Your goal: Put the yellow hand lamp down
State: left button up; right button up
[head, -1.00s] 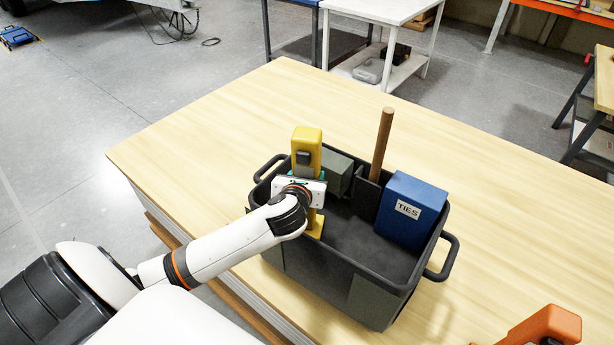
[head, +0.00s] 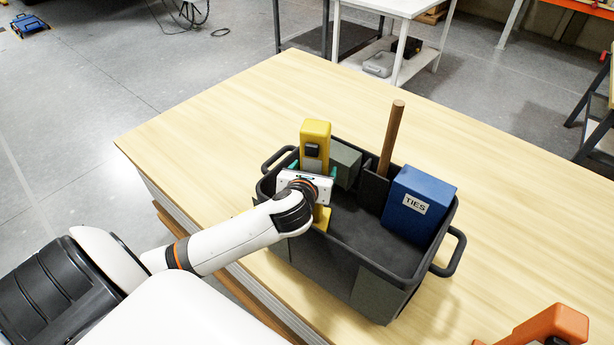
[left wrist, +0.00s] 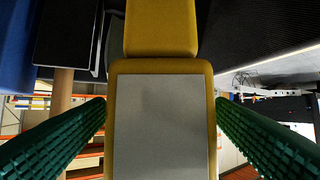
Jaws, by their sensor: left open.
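The yellow hand lamp (head: 316,132) stands upright at the left end of the dark grey tote (head: 330,262), with its yellow foot low inside the tote wall. In the left wrist view the lamp (left wrist: 160,28) fills the middle, with a grey panel on its face. My left gripper (head: 313,169) is open around the lamp's body, one green-padded finger on each side. In the left wrist view the fingers of the left gripper (left wrist: 161,102) lie close beside the lamp's edges; I cannot tell whether they touch. My right gripper is not in view.
The tote also holds a blue TIES box (head: 420,205), a grey-green box (head: 345,163) and an upright wooden handle (head: 391,138). An orange object (head: 555,325) lies at the bottom right. The wooden table (head: 240,130) is clear behind and left of the tote.

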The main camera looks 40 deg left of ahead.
pick_arm(q)
jog(key=b+v, duration=0.1)
jog(key=v, duration=0.9)
jog(key=shift+s, duration=0.2)
